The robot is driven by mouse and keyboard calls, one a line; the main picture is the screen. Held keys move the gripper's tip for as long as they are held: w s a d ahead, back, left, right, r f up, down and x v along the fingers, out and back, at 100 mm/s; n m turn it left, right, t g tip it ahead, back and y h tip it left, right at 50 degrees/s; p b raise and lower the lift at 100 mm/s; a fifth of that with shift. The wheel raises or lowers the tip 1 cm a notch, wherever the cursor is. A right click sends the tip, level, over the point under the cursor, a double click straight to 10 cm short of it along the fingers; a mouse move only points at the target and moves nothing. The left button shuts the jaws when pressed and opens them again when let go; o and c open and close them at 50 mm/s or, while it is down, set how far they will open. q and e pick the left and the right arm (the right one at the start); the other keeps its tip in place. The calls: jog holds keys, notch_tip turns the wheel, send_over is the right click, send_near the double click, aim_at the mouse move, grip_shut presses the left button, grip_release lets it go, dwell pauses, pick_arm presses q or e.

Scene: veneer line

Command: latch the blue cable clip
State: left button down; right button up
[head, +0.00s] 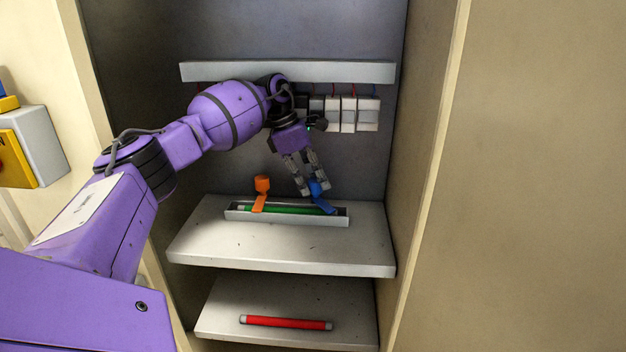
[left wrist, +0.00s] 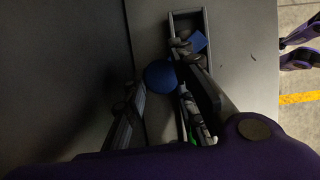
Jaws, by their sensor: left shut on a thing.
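The blue cable clip (head: 325,207) is at the right end of a shallow grey channel (head: 287,218) on the upper shelf, with its lever tilted up. A green cable (head: 286,209) lies in the channel. My left gripper (head: 312,189) reaches down from above and is shut on the blue clip's rounded end. In the left wrist view the blue rounded end (left wrist: 160,76) shows between the fingers (left wrist: 158,98), and a blue flat part (left wrist: 194,42) lies over the channel. The fingers hide part of the clip.
An orange clip (head: 262,185) stands raised at the channel's left part. A red cylinder (head: 286,322) lies on the lower shelf. Several white breaker modules (head: 349,114) hang under a grey rail (head: 330,72) behind the arm. Cabinet walls close in both sides; the upper shelf's front (head: 290,253) is clear.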

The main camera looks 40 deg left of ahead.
pick_arm(q)
jog(key=shift+w+a+r, duration=0.15)
jog(key=shift+w+r, duration=0.05)
jog(key=shift+r, duration=0.2)
jog(key=c, duration=1.6)
grip_release()
jog(key=shift+o, duration=0.3)
jog(key=shift+f, duration=0.3)
jog(key=shift+r, duration=0.1)
jog(key=v, duration=1.2)
jog(key=shift+c, duration=0.4)
